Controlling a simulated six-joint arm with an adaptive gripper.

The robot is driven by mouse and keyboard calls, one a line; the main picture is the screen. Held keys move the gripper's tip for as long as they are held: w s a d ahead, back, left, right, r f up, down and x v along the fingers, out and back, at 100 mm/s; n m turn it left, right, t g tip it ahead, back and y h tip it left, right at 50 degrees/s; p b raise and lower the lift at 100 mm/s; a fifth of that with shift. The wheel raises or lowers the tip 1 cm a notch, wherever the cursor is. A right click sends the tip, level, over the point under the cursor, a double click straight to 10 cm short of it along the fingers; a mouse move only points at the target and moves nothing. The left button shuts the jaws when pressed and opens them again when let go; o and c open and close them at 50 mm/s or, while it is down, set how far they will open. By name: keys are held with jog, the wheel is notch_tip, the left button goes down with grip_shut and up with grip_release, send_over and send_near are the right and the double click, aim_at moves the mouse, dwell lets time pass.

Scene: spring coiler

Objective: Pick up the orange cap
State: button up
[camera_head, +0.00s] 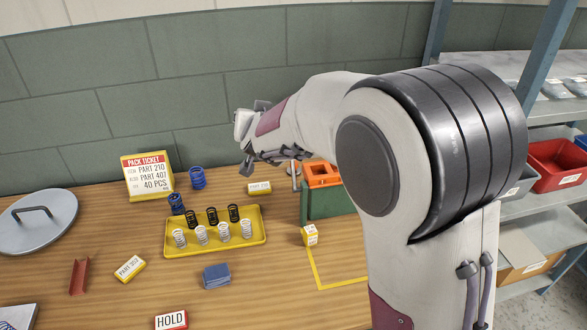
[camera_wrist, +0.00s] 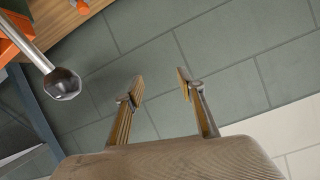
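The only orange thing I see in the head view is an orange block-like part (camera_head: 322,174) with openings, on top of a green box behind my arm. I cannot tell whether it is the cap or has one. Orange pieces also show at the left edge of the wrist view (camera_wrist: 10,38) and, cut off, at its top. My gripper (camera_wrist: 160,82) is open and empty, with its two fingers apart and the green wall behind them. In the head view it is partly hidden at the arm's end, above the table near the wall.
A metal rod with a round dark end (camera_wrist: 62,83) is left of my fingers. A yellow tray (camera_head: 258,238) holds several springs. The green box (camera_head: 328,203) stands right of it. A pack ticket (camera_head: 148,178), grey lid (camera_head: 38,240) and HOLD sign (camera_head: 171,320) are leftward.

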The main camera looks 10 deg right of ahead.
jog(key=w+d+f+m+h, duration=0.2)
jog(key=w+f+h, duration=0.1)
jog(key=w+f, duration=0.4)
jog(key=d+f+h, duration=0.1)
jog(key=d+f, duration=0.1)
jog(key=f, duration=0.2)
jog(key=s+d+f+g+h, duration=0.1)
jog(key=d+f, duration=0.1)
jog(key=f, duration=0.3)
jog(key=s+d+f+m+h, duration=0.1)
jog(key=d+f, duration=0.1)
jog(key=f, duration=0.3)
jog(key=shift+s+f+g+h, duration=0.1)
jog(key=shift+s+g+h, duration=0.2)
jog(key=shift+g, duration=0.1)
jog(key=shift+w+d, duration=0.1)
jog(key=shift+w, duration=0.05)
jog(key=shift+x, duration=1.2)
jog(key=shift+w+d+f, duration=0.1)
jog(key=shift+x, duration=2.45)
jog(key=shift+d, duration=0.15)
jog(key=shift+c, duration=0.3)
